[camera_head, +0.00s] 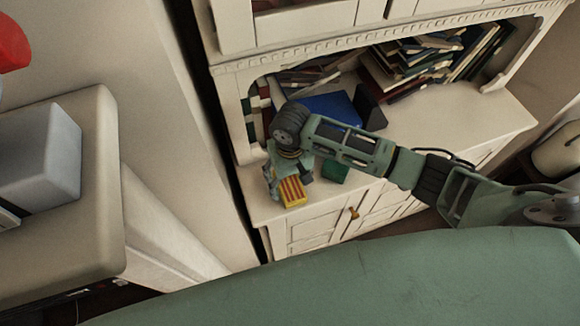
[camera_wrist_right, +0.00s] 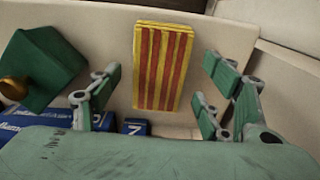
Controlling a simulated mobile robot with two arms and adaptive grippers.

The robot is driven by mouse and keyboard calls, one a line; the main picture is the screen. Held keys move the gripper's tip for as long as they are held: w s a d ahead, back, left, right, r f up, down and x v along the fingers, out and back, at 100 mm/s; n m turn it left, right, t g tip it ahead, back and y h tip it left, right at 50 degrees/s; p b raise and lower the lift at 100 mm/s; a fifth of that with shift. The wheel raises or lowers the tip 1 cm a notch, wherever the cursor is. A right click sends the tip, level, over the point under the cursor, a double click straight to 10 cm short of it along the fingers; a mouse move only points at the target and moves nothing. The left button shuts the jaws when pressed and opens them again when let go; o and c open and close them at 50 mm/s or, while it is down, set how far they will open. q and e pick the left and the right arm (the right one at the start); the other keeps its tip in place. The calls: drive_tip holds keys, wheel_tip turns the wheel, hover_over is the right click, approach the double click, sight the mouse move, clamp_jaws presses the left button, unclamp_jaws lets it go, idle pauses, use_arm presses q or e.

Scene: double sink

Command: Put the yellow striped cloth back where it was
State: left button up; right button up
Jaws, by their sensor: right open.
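The yellow striped cloth (camera_head: 293,191), folded into a small yellow and red block, lies on the white cabinet's ledge (camera_head: 254,204), near its left front corner. My right gripper (camera_head: 288,178) is over it, pointing down, and partly covers it in the head view. In the right wrist view the cloth (camera_wrist_right: 162,68) stands out between the two spread fingers of my right gripper (camera_wrist_right: 165,85). There is clear space between the cloth and the fingers on each side. The gripper is open and holds nothing. My left gripper is in neither view.
A green object (camera_head: 334,172) sits close to the right of the gripper. A blue book (camera_head: 330,106) and a dark block (camera_head: 369,107) lie behind. Several leaning books (camera_head: 415,60) fill the back of the shelf. The ledge's right part (camera_head: 470,112) is bare.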

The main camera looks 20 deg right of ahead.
sight(290, 184)
wheel_tip(290, 184, up, 9)
drive_tip(key=shift+b, duration=0.4)
drive_tip(key=shift+f, duration=0.1)
